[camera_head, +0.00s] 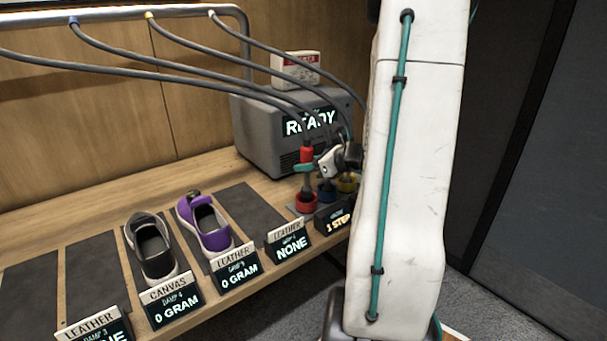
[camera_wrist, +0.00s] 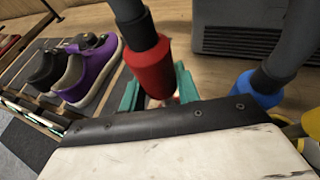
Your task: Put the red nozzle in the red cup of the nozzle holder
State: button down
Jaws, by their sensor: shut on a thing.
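The red nozzle (camera_head: 306,155) is upright on the end of a grey hose. My gripper (camera_head: 304,168), with teal fingers, is shut on it, and it also shows in the wrist view (camera_wrist: 158,92). The red nozzle fills the near middle of the wrist view (camera_wrist: 150,68), between the fingers. The red cup (camera_head: 306,203) of the nozzle holder is directly below the nozzle in the head view. A dark lower part of the nozzle reaches down toward the cup, but I cannot tell whether its tip is inside. The cup is hidden in the wrist view.
A blue cup (camera_head: 326,192) and yellow cup (camera_head: 347,184) stand right of the red one. A blue nozzle (camera_wrist: 257,88) is close by. The grey machine (camera_head: 270,128) reading READY stands behind. A purple sneaker (camera_head: 205,222) and black sneaker (camera_head: 150,245) sit to the left.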

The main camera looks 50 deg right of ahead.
aim_at(306, 175)
jog(key=f, duration=0.3)
jog(key=shift+w+f, duration=0.3)
jog(key=shift+d, duration=0.1)
jog(key=shift+f, duration=0.1)
jog(key=c, duration=1)
grip_release()
jog(key=shift+f, duration=0.1)
